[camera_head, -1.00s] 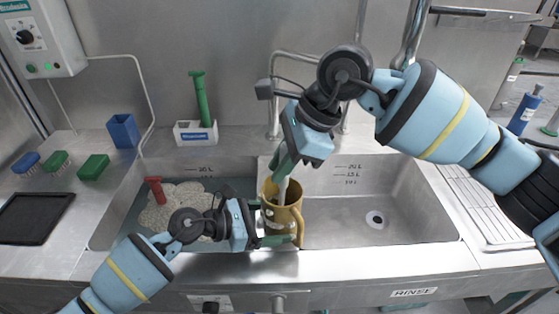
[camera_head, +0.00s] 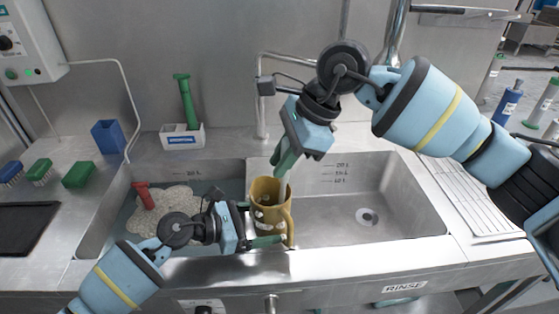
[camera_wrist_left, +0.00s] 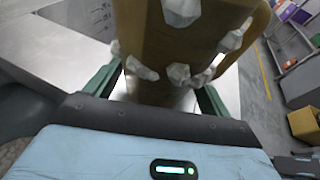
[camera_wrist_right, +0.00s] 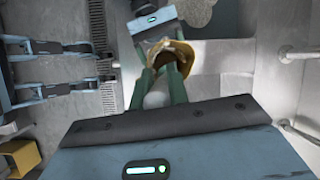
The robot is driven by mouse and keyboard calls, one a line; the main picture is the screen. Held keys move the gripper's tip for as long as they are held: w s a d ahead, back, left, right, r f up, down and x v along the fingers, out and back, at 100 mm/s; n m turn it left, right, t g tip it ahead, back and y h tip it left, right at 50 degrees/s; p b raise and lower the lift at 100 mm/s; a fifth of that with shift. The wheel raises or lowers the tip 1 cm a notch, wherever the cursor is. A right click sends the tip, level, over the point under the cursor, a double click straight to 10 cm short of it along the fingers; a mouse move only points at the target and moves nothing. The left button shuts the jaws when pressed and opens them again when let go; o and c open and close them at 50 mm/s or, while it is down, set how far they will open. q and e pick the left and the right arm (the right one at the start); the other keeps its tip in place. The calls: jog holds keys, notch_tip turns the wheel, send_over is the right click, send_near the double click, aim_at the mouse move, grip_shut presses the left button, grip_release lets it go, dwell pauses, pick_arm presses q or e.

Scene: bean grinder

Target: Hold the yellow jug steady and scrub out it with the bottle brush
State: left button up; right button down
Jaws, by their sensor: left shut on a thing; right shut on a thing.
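The yellow jug (camera_head: 270,212), spotted with white foam, is upright over the front of the sink, near the divider. My left gripper (camera_head: 266,224) is shut on its body from the left; the left wrist view shows the foamy jug (camera_wrist_left: 165,50) between the green fingers. My right gripper (camera_head: 283,163) is over the jug's mouth, pointing down and leftward. In the right wrist view its fingers are shut on the pale handle of the bottle brush (camera_wrist_right: 157,94), which points toward the jug's opening (camera_wrist_right: 172,62). The brush head is hidden.
The left basin holds foamy water and a red-handled brush (camera_head: 145,195). The right basin (camera_head: 340,212) is empty. A green-handled tool (camera_head: 186,100) stands in a white holder (camera_head: 182,136) behind the sink. A blue container (camera_head: 108,137) and brushes stand at left.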

jog(key=shift+w, duration=0.15)
jog(key=shift+w+a, duration=0.45)
jog(key=shift+w, duration=0.2)
jog(key=shift+a, duration=0.1)
jog(key=shift+a+r, duration=0.15)
jog(key=shift+a, duration=0.6)
jog(key=shift+s, duration=0.15)
jog(key=shift+s+a, duration=0.4)
jog(key=shift+s, duration=0.25)
